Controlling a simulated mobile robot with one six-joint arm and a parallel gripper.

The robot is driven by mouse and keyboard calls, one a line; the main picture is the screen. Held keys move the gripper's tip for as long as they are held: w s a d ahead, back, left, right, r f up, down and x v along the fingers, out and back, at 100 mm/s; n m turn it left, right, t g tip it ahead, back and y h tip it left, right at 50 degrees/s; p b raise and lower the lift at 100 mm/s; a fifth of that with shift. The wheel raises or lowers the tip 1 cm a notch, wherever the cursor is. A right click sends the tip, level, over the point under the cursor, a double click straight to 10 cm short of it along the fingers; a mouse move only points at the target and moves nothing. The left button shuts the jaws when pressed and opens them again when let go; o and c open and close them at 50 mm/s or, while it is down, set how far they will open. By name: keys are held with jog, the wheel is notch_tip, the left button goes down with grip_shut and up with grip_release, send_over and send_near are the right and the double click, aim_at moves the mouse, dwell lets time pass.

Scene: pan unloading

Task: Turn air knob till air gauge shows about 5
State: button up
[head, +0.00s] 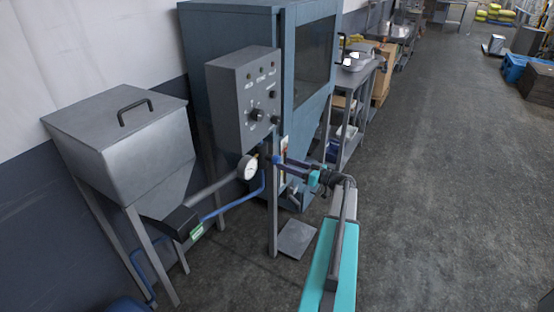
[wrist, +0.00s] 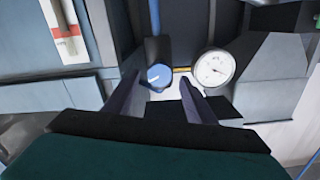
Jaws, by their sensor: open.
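The air knob (wrist: 160,76) is blue with a white mark on its face. In the wrist view it lies between the two fingertips of my gripper (wrist: 160,82), with a gap visible on at least the right side. My gripper is open. I cannot tell whether a finger touches the knob. The round white air gauge (wrist: 213,68) sits just right of the knob; its needle is thin and its numbers are too small to read. In the head view the air gauge (head: 247,168) is left of my gripper (head: 277,161); the knob is not clearly distinguishable there.
A grey control box (head: 243,100) with a dial and buttons is above the gauge, on a blue cabinet (head: 235,40). A metal hopper (head: 125,140) stands left. A blue hose (head: 235,207) runs below the gauge. The floor (head: 430,170) to the right is clear.

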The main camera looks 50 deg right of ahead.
aim_at(279, 161)
jog(key=shift+p+x, duration=0.8)
jog(key=shift+x, duration=1.8)
jog(key=c, duration=0.9)
jog(key=shift+a, duration=0.25)
jog(key=shift+c, duration=0.7)
jog(key=shift+d, duration=0.25)
